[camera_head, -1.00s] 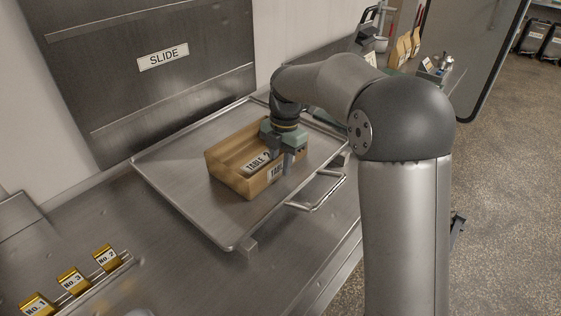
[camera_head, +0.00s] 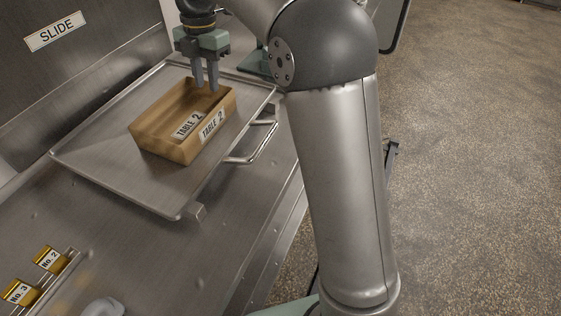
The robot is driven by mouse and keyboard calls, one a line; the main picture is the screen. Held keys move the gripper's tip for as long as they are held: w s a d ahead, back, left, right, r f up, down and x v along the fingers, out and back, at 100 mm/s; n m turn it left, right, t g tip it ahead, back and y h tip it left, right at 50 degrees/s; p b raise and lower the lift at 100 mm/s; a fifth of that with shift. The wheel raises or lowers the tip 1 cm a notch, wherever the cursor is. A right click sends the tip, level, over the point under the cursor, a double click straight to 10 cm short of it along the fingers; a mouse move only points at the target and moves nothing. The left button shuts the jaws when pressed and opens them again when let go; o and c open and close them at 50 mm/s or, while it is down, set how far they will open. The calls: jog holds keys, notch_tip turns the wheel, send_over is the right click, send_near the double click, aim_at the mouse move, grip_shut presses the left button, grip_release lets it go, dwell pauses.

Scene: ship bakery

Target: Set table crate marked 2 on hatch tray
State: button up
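The wooden crate (camera_head: 158,141) has TABLE 2 labels. It sits upright and looks empty on the metal hatch tray (camera_head: 105,172), toward the tray's handle side. My gripper (camera_head: 206,85) points down at the crate's far rim. Its two fingers are apart with a visible gap, and nothing shows held between them. The fingertips overlap the far rim in the picture; I cannot tell whether they touch it.
The tray's handle (camera_head: 257,145) sticks out on its right side. Brass number holders, No. 2 (camera_head: 50,259) and No. 3 (camera_head: 18,292), are at the lower left.

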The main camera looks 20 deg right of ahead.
jog(key=s+d+f+m, duration=0.1)
jog(key=s+d+m, duration=0.1)
jog(key=s+m, duration=0.2)
jog(key=s+d+f+m, duration=0.1)
jog(key=s+d+m, duration=0.2)
jog(key=s+m, duration=0.1)
jog(key=s+d+f+m, duration=0.2)
jog(key=s+d+m, duration=0.1)
jog(key=s+m, duration=0.2)
jog(key=shift+s+f+t+h, duration=0.1)
jog(key=shift+s+t+h, duration=0.2)
jog(key=shift+t, duration=0.1)
jog(key=s+d+f+m, duration=0.2)
jog(key=s+f+m, duration=0.3)
jog(key=s+m, duration=0.2)
jog(key=s+d+f+m, duration=0.3)
jog(key=s+f+m, duration=0.1)
jog(key=s+m, duration=0.3)
jog(key=shift+s+d+f+t, duration=0.3)
jog(key=shift+s+f, duration=0.05)
jog(key=shift+s, duration=0.75)
